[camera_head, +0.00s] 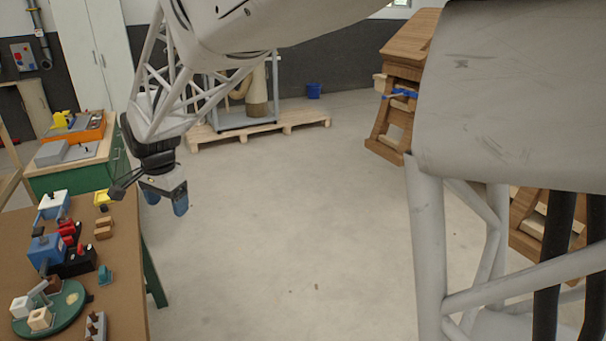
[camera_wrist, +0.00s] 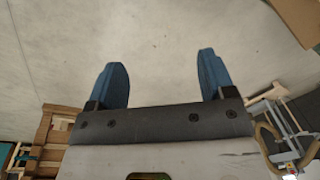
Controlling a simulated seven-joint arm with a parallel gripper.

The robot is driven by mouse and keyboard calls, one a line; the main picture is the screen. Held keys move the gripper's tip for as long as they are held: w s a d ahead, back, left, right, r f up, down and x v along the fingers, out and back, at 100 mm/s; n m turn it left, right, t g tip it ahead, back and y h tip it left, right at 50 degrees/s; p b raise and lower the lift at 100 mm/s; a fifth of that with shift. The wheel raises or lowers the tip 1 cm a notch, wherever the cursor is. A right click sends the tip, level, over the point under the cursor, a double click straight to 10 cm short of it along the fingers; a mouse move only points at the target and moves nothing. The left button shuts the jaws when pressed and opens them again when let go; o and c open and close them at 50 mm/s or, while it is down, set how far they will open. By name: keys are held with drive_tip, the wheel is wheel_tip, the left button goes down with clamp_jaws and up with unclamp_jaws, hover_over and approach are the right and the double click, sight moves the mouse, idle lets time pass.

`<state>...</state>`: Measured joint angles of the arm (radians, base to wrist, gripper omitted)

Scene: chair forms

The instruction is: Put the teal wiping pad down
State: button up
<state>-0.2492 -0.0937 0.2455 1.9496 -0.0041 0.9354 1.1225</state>
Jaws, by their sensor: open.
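The teal wiping pad (camera_head: 105,275) appears to be the small teal piece on the brown bench top (camera_head: 125,265), near its right edge in the head view. My gripper (camera_head: 166,203) hangs above and to the right of the pad in the picture, apart from it, beside the bench. Its two blue fingers are spread with nothing between them. In the wrist view my gripper (camera_wrist: 162,70) is also open and empty, with only bare grey floor beyond the fingertips. The pad does not show in the wrist view.
A green round plate (camera_head: 72,318) with small blocks lies at the bench's front. Blue and red fixtures (camera_head: 45,250) stand along its left. A green cabinet (camera_head: 75,178) is behind. Wooden chair forms (camera_head: 405,75) stand at right. The middle floor is clear.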

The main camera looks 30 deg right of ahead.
drive_tip(key=s+d+r+n, duration=0.2)
drive_tip(key=s+d, duration=0.3)
drive_tip(key=s, duration=0.3)
drive_tip(key=s+d+r+n, duration=0.25)
drive_tip(key=s+d, duration=0.25)
drive_tip(key=s, duration=0.3)
drive_tip(key=s+d+f+n, duration=0.2)
drive_tip(key=s+d, duration=0.1)
drive_tip(key=s, duration=0.5)
drive_tip(key=s+d+f+n+t, duration=0.1)
drive_tip(key=s+d+f+n, duration=0.1)
drive_tip(key=s, duration=0.7)
drive_tip(key=shift+s+d+f+n, duration=0.15)
drive_tip(key=shift+s+d+n, duration=0.05)
drive_tip(key=shift+d+n, duration=0.5)
drive_tip(key=shift+o, duration=0.5)
